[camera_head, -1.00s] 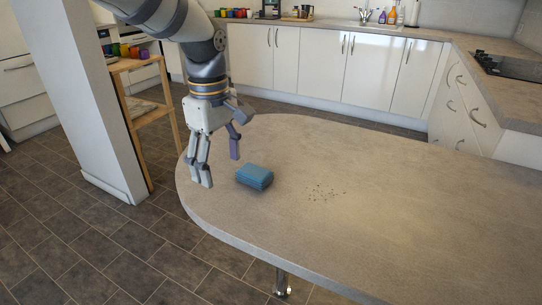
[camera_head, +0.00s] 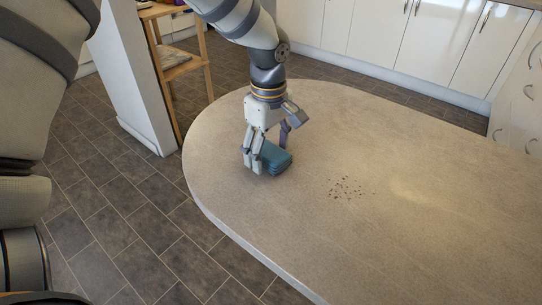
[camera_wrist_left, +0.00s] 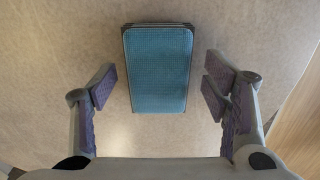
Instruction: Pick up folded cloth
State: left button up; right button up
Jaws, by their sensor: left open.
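The folded cloth (camera_head: 277,160) is a blue stack lying on the grey stone-look table (camera_head: 330,220) near its rounded left end. My left gripper (camera_head: 270,160) comes down over it with its fingers pointing at the tabletop, partly hiding the cloth. In the left wrist view the cloth (camera_wrist_left: 158,68) lies between the two open fingers of the left gripper (camera_wrist_left: 160,90), with a gap on each side. The fingers do not touch it there. My right gripper is not in view.
Dark crumbs (camera_head: 350,187) lie scattered on the table to the right of the cloth. The rest of the tabletop is clear. A white pillar (camera_head: 130,80) and a wooden shelf stand (camera_head: 180,65) stand beyond the table's left end. White cabinets (camera_head: 400,40) line the back.

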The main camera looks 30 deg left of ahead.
pick_arm(q)
jog(key=shift+f, duration=0.35)
jog(key=shift+r, duration=0.1)
jog(key=c, duration=1.2)
notch_tip(320, 180, up, 3)
jog(key=shift+w+r, duration=0.1)
jog(key=shift+w, duration=0.05)
jog(key=s+d+r+p, duration=0.1)
jog(key=s+r, duration=0.2)
jog(key=s, duration=0.1)
jog(key=s+d+r+p, duration=0.1)
jog(key=s+d+r, duration=0.1)
jog(key=s, duration=0.3)
jog(key=s+d+r+p, duration=0.1)
jog(key=s+r, duration=0.3)
jog(key=shift+s+d+r+p, duration=0.2)
jog(key=shift+d+r+p, duration=0.15)
jog(key=shift+d+r, duration=0.05)
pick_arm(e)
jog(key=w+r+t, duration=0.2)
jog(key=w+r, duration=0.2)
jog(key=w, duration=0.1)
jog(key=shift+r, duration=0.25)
